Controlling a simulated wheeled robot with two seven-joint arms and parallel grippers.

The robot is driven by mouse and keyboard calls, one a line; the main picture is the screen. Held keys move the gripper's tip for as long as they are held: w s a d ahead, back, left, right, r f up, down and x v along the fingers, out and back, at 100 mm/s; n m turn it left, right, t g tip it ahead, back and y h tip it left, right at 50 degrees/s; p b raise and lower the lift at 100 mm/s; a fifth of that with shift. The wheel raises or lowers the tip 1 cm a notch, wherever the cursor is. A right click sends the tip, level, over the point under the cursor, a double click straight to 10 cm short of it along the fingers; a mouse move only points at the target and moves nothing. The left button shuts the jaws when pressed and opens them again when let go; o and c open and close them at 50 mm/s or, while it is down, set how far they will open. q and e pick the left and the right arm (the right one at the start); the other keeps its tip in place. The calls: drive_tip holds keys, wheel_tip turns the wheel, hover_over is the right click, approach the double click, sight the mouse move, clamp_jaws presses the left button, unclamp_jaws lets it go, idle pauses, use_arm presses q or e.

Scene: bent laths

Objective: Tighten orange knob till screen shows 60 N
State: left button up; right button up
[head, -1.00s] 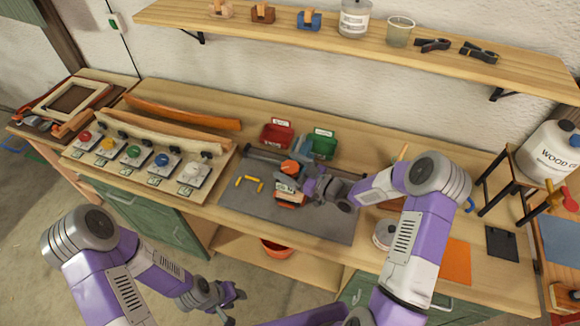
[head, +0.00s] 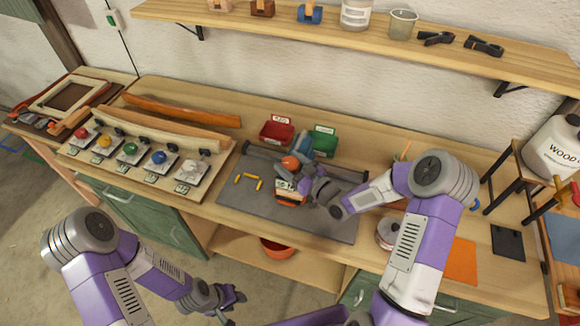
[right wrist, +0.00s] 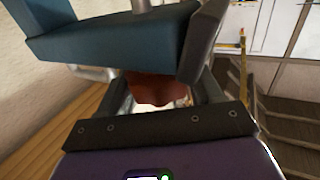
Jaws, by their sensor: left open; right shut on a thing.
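The orange knob (head: 290,162) stands on a small clamp-like device on the grey mat (head: 325,215). My right gripper (head: 294,172) is shut on the knob; in the right wrist view, the reddish-orange knob (right wrist: 158,88) shows between its dark fingers, partly hidden. A blue-grey bar (head: 304,144) rises behind the knob and crosses the top of the right wrist view (right wrist: 110,36). A small screen (head: 287,185) shows on the orange-based device, partly covered by my gripper; its figure is too small to read. My left gripper (head: 232,297) is open and empty, low in front of the bench.
Yellow pieces (head: 249,180) lie left of the device. A red bin (head: 277,132) and a green bin (head: 324,142) stand behind it. At left is a board of coloured knobs (head: 130,150) with bent laths behind. A round tin (head: 387,234) stands right of the mat.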

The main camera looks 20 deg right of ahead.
sight(296, 169)
idle(0.3)
drive_tip(key=o, duration=1)
drive_tip(key=shift+c, duration=0.2)
drive_tip(key=v, duration=0.7)
drive_tip(key=shift+s+d+b, duration=0.1)
drive_tip(key=shift+s+b, duration=0.2)
drive_tip(key=shift+b, duration=0.05)
